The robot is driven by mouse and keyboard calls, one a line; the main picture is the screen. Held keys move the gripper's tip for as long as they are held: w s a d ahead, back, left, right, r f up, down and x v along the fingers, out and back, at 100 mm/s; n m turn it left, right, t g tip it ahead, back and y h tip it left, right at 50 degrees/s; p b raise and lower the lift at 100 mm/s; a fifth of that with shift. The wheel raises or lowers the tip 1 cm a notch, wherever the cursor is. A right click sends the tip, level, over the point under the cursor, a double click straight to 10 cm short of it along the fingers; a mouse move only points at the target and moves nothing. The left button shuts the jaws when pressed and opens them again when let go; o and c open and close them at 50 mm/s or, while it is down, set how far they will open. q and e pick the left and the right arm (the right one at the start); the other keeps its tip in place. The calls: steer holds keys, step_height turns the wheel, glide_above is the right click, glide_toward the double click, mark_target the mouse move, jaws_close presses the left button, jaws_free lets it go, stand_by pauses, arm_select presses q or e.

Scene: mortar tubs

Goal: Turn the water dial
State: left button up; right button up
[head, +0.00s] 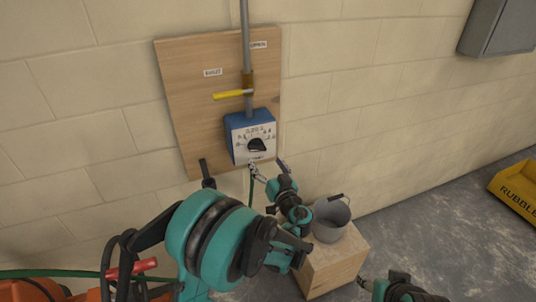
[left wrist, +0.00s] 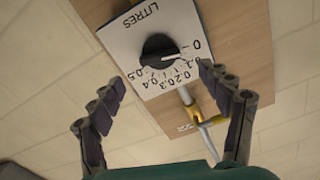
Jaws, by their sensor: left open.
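The water dial is a black knob (head: 257,145) on the white face of a blue box (head: 237,122), fixed to a wooden wall board. It also shows in the left wrist view (left wrist: 158,52), ringed by a LITRES scale. Its pale pointer lies near the 0 end; the exact mark is hard to read. My left gripper (head: 267,169) is just below and in front of the box, open and empty. In the left wrist view its fingers (left wrist: 165,95) are spread wide with the knob beyond them, apart from it. My right gripper (head: 365,284) is partly in view at the bottom right.
A grey pipe (head: 246,40) with a yellow lever (head: 232,94) runs above the box on the board (head: 190,85). A grey bucket (head: 331,222) stands on a wooden block (head: 335,265). A yellow rubble tub (head: 515,190) is at far right. A green hose (head: 251,185) hangs below the box.

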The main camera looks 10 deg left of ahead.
mark_target(259, 150)
arm_select(q)
steer(key=b+x, duration=0.1)
steer(key=x, duration=0.6)
steer(key=shift+w+a, duration=0.25)
steer(key=shift+w, duration=0.1)
steer(key=c, duration=1.2)
